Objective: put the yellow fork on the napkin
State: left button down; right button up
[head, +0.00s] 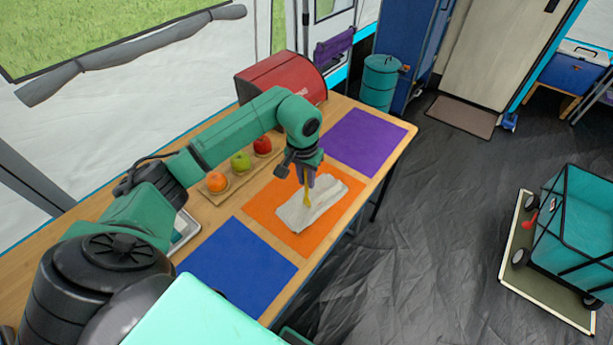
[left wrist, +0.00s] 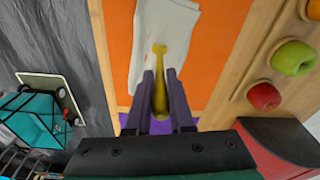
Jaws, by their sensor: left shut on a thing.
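The yellow fork (head: 307,190) is held by my left gripper (head: 308,176) above the napkin. In the left wrist view the fork (left wrist: 160,80) sits between the two dark fingers (left wrist: 160,92) and points toward the napkin. The white napkin (head: 318,203) lies rumpled on the orange mat (head: 262,208). The napkin also shows in the left wrist view (left wrist: 170,28). I cannot tell whether the fork's lower end touches the cloth. My right gripper is not in view.
A blue mat (head: 236,268) and a purple mat (head: 365,140) lie on either side of the orange mat. A wooden board (head: 236,182) with an orange, a green apple and a red apple stands behind. A red bread box (head: 282,76) is at the table's far end.

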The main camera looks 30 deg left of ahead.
pick_arm(q)
jog(key=shift+f+b, duration=0.3)
jog(key=shift+b, duration=0.05)
jog(key=c, duration=0.8)
grip_release()
jog(key=shift+r, duration=0.1)
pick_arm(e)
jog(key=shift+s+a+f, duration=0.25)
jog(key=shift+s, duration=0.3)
pick_arm(q)
jog(key=shift+w, duration=0.1)
jog(key=shift+r+p, duration=0.3)
jog(key=shift+r, duration=0.05)
notch_tip(320, 180, up, 12)
jog(key=s+b, duration=0.1)
jog(key=b, duration=0.1)
jog(key=shift+s+f, duration=0.2)
jog(key=shift+s, duration=0.05)
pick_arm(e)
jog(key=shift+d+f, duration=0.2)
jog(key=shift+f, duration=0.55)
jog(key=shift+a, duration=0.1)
